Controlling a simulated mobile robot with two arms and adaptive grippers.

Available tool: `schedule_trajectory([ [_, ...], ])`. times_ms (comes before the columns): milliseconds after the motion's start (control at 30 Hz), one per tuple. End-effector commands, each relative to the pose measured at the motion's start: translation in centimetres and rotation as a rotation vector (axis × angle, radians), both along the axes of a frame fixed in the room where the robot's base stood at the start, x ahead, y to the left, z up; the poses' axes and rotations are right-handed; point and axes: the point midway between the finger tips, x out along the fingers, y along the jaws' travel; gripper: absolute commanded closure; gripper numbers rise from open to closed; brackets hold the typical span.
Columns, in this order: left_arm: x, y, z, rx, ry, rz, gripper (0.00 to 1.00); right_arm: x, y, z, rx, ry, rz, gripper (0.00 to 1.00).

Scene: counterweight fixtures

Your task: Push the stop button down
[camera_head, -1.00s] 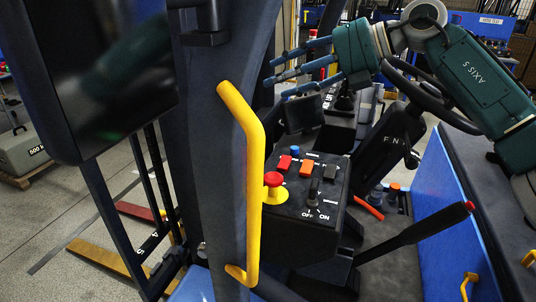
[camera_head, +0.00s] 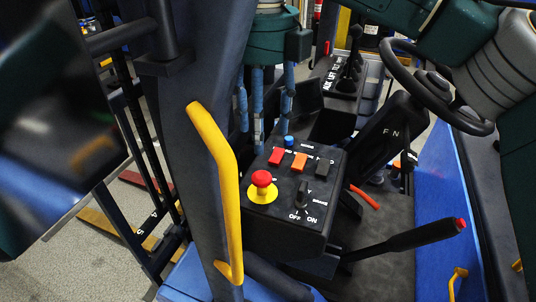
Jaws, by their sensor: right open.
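The stop button (camera_head: 261,178) is a red mushroom cap on a round yellow base. It stands raised at the left side of the black control panel (camera_head: 285,212). My right gripper (camera_head: 262,142) points downward from its green palm, with blue fingers spread apart and empty. The fingertips hang near the panel's back left edge, behind the button in the picture and apart from it. Nothing covers the button. My left gripper is not in view.
A yellow grab handle (camera_head: 222,185) on a dark pillar stands just left of the button. A steering wheel (camera_head: 437,85) and black lever (camera_head: 405,240) are to the right.

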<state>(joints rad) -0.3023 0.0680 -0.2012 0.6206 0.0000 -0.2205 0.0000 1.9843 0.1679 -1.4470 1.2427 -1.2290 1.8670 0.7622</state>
Motion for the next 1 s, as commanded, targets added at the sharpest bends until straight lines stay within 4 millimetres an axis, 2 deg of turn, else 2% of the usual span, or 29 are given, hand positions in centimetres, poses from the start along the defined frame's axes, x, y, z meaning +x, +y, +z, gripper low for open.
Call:
schedule_trajectory([
  [167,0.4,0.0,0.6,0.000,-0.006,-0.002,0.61,-0.1,-0.2,-1.7,-0.013,0.002,0.003,0.49],
  [400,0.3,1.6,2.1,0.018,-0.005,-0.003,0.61,-0.1,-0.2,-6.1,-0.011,0.003,0.002,0.49],
  [600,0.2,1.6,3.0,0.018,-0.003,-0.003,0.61,-0.1,-0.1,-9.2,-0.008,0.002,0.002,0.49],
  [800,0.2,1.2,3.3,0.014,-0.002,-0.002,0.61,0.0,-0.1,-10.6,-0.007,-0.001,0.001,0.49],
  [1000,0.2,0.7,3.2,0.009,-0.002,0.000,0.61,0.0,-0.1,-10.7,-0.007,-0.002,0.001,0.49],
])
